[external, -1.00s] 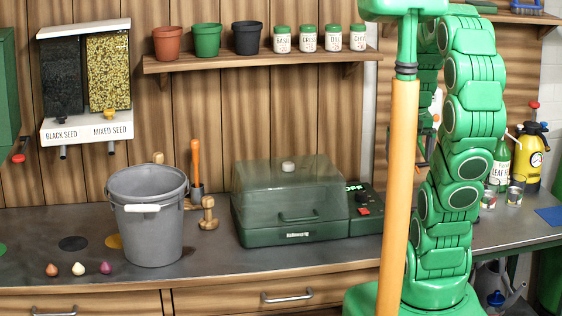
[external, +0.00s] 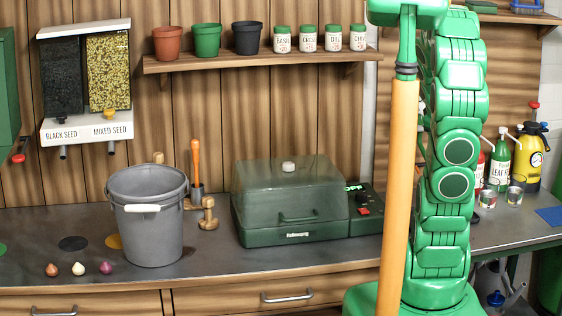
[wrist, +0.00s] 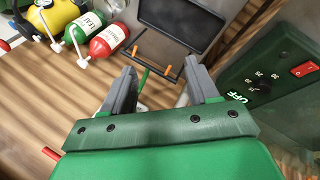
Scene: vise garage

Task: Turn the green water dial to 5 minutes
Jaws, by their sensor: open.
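My gripper (wrist: 163,78) is open in the wrist view, its two grey fingers apart with nothing held between them. A thin green piece (wrist: 143,80) and some white shape show beyond the gap, too small to identify. A green control panel (wrist: 238,72) is to the right of the fingers, with a small black knob (wrist: 262,88), pale numbers around it, and OFF lettering. I cannot tell whether this knob is the water dial; no clearly green dial shows. In the external view my arm hides the gripper and the wall behind it.
The panel has a red switch (wrist: 304,69). The green control box (external: 365,212) joins a covered propagator (external: 290,205). A grey bucket (external: 147,225) stands left. Green (external: 498,160) and red bottles and a yellow sprayer (external: 530,160) stand right of my arm.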

